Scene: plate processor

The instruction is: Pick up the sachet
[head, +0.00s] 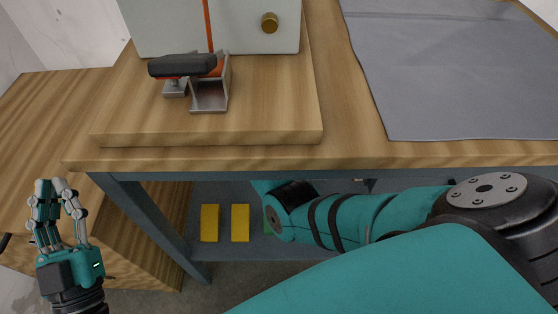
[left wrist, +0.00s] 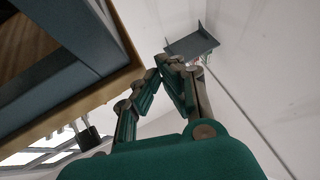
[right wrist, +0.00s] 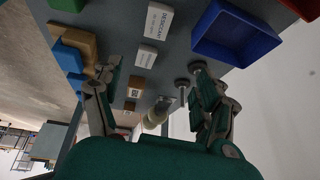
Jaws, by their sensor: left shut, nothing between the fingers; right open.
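Two white packets with dark printing lie on a grey surface in the right wrist view. The larger packet (right wrist: 157,20) is near the top and the smaller packet (right wrist: 147,55) is just below it. The larger one's print looks like "desiccant"; I cannot tell which one is the sachet. My right gripper (right wrist: 154,68) is open, with its fingers apart on either side of the packets' line and nothing held. In the head view, the bench edge hides its fingers. My left gripper (head: 52,188) is shut and empty at the far left, also seen in the left wrist view (left wrist: 168,62).
A blue bin (right wrist: 234,34) stands right of the packets, and tan (right wrist: 78,42) and blue (right wrist: 69,58) blocks stand left. A small brown box (right wrist: 135,87) lies below. In the head view, yellow items (head: 240,223) lie on the lower shelf beneath the wooden bench top (head: 345,110).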

